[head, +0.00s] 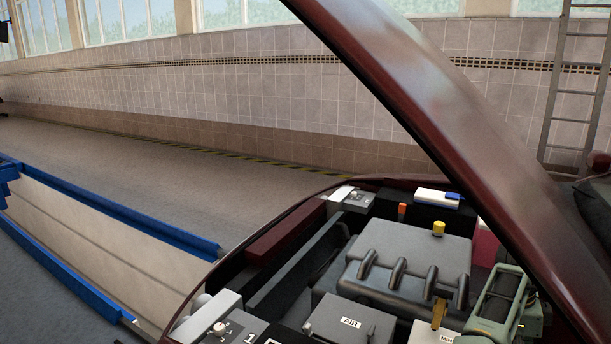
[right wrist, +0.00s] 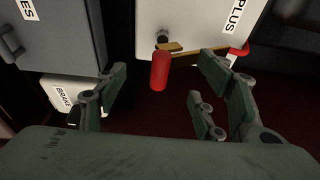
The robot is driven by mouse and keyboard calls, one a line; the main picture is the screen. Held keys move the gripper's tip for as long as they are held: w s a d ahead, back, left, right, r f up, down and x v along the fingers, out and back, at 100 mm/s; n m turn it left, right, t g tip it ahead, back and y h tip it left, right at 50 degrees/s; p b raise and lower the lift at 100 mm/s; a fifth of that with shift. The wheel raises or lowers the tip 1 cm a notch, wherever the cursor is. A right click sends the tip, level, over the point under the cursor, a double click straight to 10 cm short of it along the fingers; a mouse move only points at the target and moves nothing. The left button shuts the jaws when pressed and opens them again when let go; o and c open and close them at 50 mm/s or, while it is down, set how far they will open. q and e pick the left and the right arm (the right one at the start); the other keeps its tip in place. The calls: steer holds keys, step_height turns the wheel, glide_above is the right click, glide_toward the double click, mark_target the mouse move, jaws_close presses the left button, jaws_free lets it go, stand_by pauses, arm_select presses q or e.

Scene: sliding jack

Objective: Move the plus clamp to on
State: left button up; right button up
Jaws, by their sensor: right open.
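The plus clamp shows in the right wrist view as a red cylindrical grip (right wrist: 160,71) on a small brass-coloured piece (right wrist: 172,47). It is at the lower edge of a pale box labelled PLUS (right wrist: 200,22). My right gripper (right wrist: 163,74) is open, with its green fingers spread to the left and right of the red grip. I cannot tell whether any finger touches it. In the head view my right gripper (head: 503,297) is at the lower right, over the engine bay, and the plus clamp cannot be made out there. My left gripper is not in view.
A grey box (right wrist: 62,35) and a pale box labelled BRAKE (right wrist: 75,96) are left of the clamp in the wrist view. In the head view, a raised dark red hood (head: 440,110) slants above the engine block (head: 410,250) and a box labelled AIR (head: 350,322).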

steer(key=p+v, duration=0.1)
steer(key=v, duration=0.1)
steer(key=p+v, duration=0.1)
steer(key=p, duration=0.1)
steer(key=d+p+v, duration=0.1)
steer(key=p+v, duration=0.1)
steer(key=shift+s+r, duration=0.35)
steer(key=shift+r, duration=0.1)
steer(key=shift+p+v, duration=0.75)
steer(key=shift+d, duration=0.2)
steer(key=shift+s, duration=0.15)
